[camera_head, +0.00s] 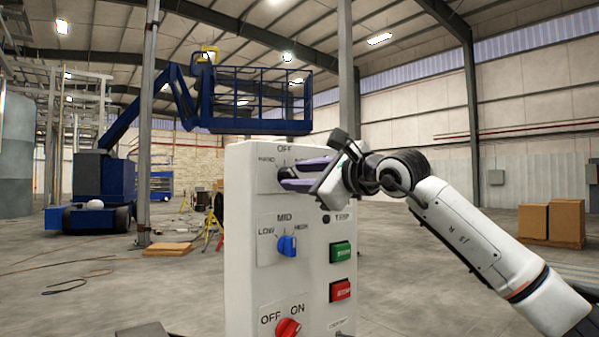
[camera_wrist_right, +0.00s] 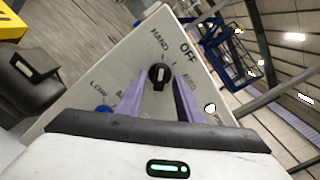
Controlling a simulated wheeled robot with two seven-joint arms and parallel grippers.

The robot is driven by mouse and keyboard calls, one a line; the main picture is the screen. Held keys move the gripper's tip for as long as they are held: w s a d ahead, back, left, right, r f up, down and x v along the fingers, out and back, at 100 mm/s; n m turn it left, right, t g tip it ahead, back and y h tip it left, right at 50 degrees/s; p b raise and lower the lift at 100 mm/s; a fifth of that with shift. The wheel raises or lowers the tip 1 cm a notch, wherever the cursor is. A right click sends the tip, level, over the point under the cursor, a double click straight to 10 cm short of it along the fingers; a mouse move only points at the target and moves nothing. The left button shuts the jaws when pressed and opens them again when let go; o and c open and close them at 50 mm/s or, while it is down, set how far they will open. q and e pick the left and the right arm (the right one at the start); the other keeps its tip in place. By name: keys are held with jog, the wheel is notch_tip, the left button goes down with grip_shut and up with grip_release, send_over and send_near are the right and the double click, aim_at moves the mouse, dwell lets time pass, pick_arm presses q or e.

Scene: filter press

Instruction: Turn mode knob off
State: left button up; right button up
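The mode knob (camera_wrist_right: 159,75) is black with a white mark, below the OFF label in the right wrist view, with HAND and AUTO beside it. Its mark appears to point towards HAND. My right gripper (camera_wrist_right: 158,98) is open, its two purple fingers on either side of the knob; I cannot tell whether they touch it.
The panel also has a blue LOW/MID/HIGH knob (camera_head: 287,245), a green button (camera_head: 340,251), a red button (camera_head: 340,290) and a red OFF/ON knob (camera_head: 288,329). A blue lift (camera_head: 103,190) stands behind. Cardboard boxes (camera_head: 549,220) are at the right. The floor between is mostly clear.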

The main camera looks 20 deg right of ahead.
jog(key=shift+w, duration=0.15)
grip_shut()
